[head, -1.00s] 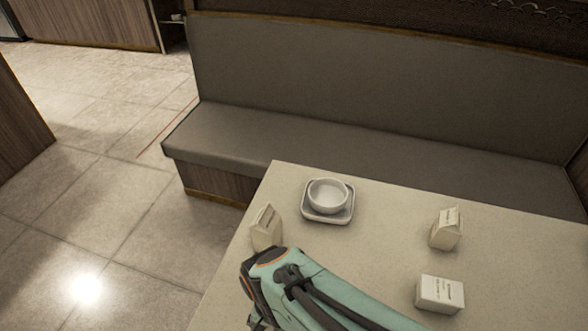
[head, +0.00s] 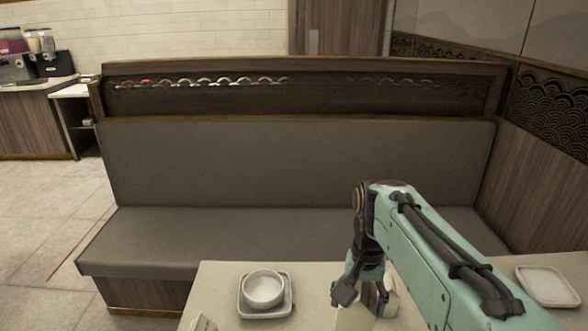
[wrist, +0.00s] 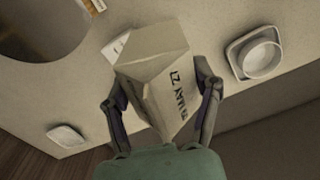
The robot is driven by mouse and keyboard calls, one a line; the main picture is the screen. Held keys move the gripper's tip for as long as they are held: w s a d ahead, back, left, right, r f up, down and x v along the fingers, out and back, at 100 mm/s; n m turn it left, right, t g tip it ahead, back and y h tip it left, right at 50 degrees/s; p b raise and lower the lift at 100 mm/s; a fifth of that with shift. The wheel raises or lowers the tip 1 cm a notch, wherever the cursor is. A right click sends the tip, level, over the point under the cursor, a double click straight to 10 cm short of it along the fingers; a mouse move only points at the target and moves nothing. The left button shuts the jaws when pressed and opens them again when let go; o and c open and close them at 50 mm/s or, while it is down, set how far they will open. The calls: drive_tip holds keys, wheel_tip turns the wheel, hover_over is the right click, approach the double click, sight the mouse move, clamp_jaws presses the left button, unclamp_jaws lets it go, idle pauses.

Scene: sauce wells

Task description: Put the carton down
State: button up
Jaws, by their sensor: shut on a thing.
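My gripper (wrist: 163,95) is shut on a cream carton (wrist: 158,85) with dark lettering. The carton sits between both fingers in the wrist view, tilted in the picture, with the table behind it. I cannot tell whether its base touches the table. In the head view my gripper (head: 364,298) points down over the table, right of the bowl, and largely hides what it holds. A pale carton surface (head: 390,300) shows beside the fingers; I cannot tell if it is the held carton.
A white bowl (head: 264,287) sits on a square dish (head: 266,312) on the table (head: 220,283). Another carton (head: 203,323) is cut off at the bottom edge. An empty white dish (head: 547,285) lies at the right. A grey bench (head: 170,240) stands behind the table.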

drive_tip(key=shift+w+r+n, duration=0.1)
drive_tip(key=shift+r+n, duration=0.5)
drive_tip(key=shift+r, duration=0.05)
drive_tip(key=shift+r+n, duration=0.25)
drive_tip(key=shift+n, duration=0.15)
drive_tip(key=shift+s+n, duration=0.45)
drive_tip(key=shift+n, duration=0.15)
